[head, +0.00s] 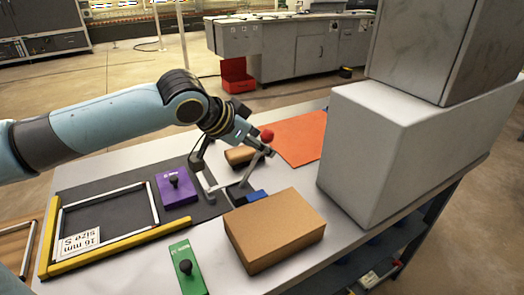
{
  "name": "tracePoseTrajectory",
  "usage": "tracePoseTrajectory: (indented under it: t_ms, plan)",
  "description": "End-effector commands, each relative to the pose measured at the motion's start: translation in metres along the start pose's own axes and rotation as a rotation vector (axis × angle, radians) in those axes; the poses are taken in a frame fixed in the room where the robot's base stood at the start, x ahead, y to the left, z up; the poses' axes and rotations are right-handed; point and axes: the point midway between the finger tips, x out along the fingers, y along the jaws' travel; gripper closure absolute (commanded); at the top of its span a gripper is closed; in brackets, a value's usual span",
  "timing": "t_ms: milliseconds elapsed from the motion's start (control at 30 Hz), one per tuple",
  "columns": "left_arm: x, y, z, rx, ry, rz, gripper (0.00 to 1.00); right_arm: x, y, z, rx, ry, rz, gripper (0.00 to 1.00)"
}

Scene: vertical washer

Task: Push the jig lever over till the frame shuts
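The jig lever is a thin metal rod with a red ball knob (267,136), rising at a tilt from a pivot near a small blue block (257,197). A silver frame (153,203) lies on a dark plate in a yellow corner fence (105,254), with a label reading "16 mm size S". My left gripper (232,158) is above the lever's mount, its fingers spread apart, one close beside the rod below the knob. I cannot tell whether it touches the rod. My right gripper is out of view.
A cardboard box (275,230) stands near the lever. A large white box (385,140) blocks the right side. An orange sheet (302,137) lies behind.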

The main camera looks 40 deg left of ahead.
Motion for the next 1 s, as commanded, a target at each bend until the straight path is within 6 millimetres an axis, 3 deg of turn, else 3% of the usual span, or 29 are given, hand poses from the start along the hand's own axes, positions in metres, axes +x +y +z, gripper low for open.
tracePoseTrajectory:
  t_ms: [200, 467, 867, 1000]
  plan:
    - [0.019, 0.0, 0.0, 0.0, 0.0, 0.0, 0.48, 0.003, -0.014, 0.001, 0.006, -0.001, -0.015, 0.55]
    - [0.02, 0.0, 0.0, 0.002, 0.0, -0.001, 0.48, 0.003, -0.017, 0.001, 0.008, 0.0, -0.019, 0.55]
    - [0.02, 0.0, 0.0, 0.002, -0.001, 0.0, 0.97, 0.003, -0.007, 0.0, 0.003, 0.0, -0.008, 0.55]
    - [0.02, 0.001, 0.0, 0.001, -0.001, 0.001, 1.0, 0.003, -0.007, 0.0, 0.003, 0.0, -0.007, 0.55]
